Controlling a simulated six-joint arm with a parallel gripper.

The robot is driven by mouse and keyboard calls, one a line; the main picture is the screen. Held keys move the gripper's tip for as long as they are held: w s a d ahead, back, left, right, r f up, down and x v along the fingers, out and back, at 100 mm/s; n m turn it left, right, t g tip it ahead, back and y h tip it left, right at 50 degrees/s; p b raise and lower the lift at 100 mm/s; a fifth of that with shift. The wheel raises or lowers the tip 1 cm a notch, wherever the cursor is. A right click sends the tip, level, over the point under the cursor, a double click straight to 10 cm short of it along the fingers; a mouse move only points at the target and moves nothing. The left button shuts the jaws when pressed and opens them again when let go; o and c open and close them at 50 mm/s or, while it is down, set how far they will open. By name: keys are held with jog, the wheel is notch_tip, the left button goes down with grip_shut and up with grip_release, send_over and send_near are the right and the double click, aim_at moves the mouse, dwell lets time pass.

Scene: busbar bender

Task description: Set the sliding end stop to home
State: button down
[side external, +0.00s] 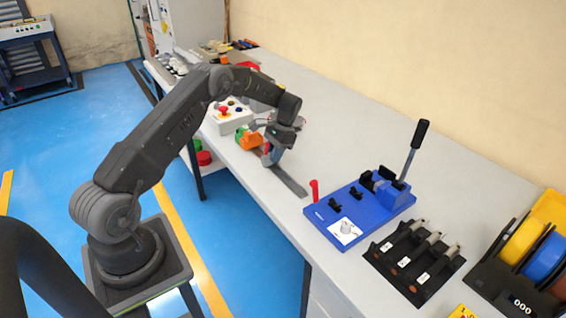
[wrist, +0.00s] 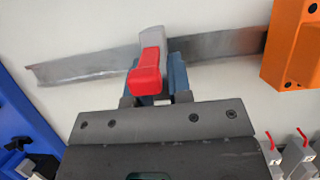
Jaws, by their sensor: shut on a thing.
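The sliding end stop (wrist: 151,42) is a grey block with a red lever (wrist: 147,75), and it sits across the flat grey rail (wrist: 90,65). In the side external view the rail (side external: 288,181) runs along the bench from under my gripper toward the blue bender. My gripper (side external: 271,158) is down at the rail, left of the bender. In the wrist view my gripper (wrist: 158,80) has its blue-grey fingers at the stop, shut on it. The red lever hides part of the fingers. No home mark can be made out.
The blue bender (side external: 370,210) with its black-handled lever stands right of the rail, with a small red handle (side external: 314,190) at its edge. An orange block (side external: 250,140) stands close behind my gripper. A control box (side external: 228,119) is farther left.

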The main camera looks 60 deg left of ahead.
aim_at(260, 155)
jog(key=a, duration=0.6)
jog(key=shift+a, duration=0.1)
jog(key=c, duration=1)
grip_release()
jog(key=shift+c, duration=0.2)
jog(key=v, duration=0.7)
jog(key=shift+r, duration=0.3)
jog(key=shift+w, duration=0.1)
